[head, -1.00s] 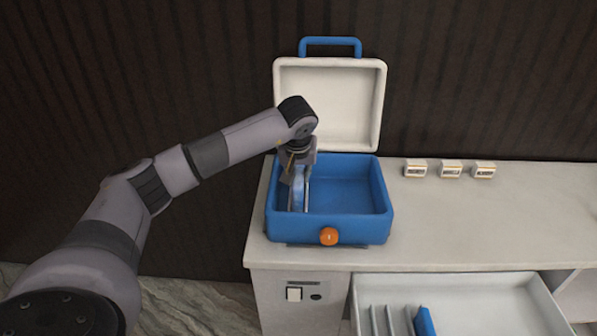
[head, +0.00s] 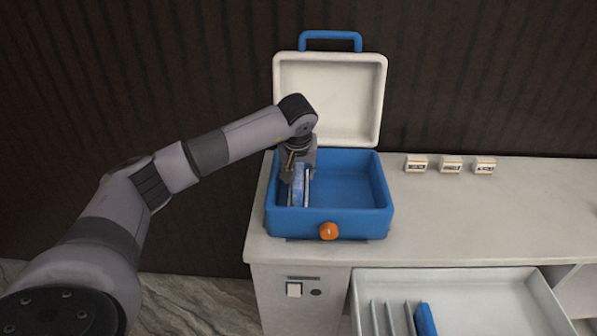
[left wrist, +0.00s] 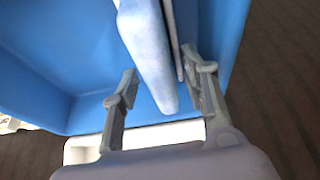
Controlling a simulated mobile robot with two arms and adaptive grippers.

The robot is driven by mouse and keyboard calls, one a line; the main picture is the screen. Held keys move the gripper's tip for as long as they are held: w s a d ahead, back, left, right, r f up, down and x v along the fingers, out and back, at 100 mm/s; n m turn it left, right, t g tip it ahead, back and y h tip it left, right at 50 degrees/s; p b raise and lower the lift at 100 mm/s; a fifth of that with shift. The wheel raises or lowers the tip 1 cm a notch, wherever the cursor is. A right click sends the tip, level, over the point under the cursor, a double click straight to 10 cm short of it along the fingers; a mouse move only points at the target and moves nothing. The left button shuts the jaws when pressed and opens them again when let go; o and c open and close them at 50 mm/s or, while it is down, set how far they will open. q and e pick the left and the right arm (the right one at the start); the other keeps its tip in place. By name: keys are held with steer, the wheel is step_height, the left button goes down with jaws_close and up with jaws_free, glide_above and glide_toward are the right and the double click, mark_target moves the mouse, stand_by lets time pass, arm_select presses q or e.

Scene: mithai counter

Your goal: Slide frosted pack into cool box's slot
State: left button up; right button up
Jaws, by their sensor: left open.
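The blue cool box (head: 350,228) stands on the counter with its white lid (head: 330,95) raised. The pale blue frosted pack (head: 298,186) stands on edge inside, at the box's left side. It lies beside a thin upright grey plate (head: 307,188), seemingly a wall of the slot. My left gripper (head: 297,176) reaches down into the box over the pack. In the left wrist view the gripper (left wrist: 162,82) is open, its fingers on either side of the pack (left wrist: 150,50) and plate (left wrist: 176,40). A gap shows between one finger and the pack. My right gripper is out of view.
An orange knob (head: 328,231) is on the box's front. Three small labelled blocks (head: 451,166) stand on the counter (head: 480,220) to the right. Below, an open drawer (head: 500,290) holds thin dividers and a blue item (head: 425,320).

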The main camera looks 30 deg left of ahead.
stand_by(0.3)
arm_select(q)
steer(key=v, duration=1.2)
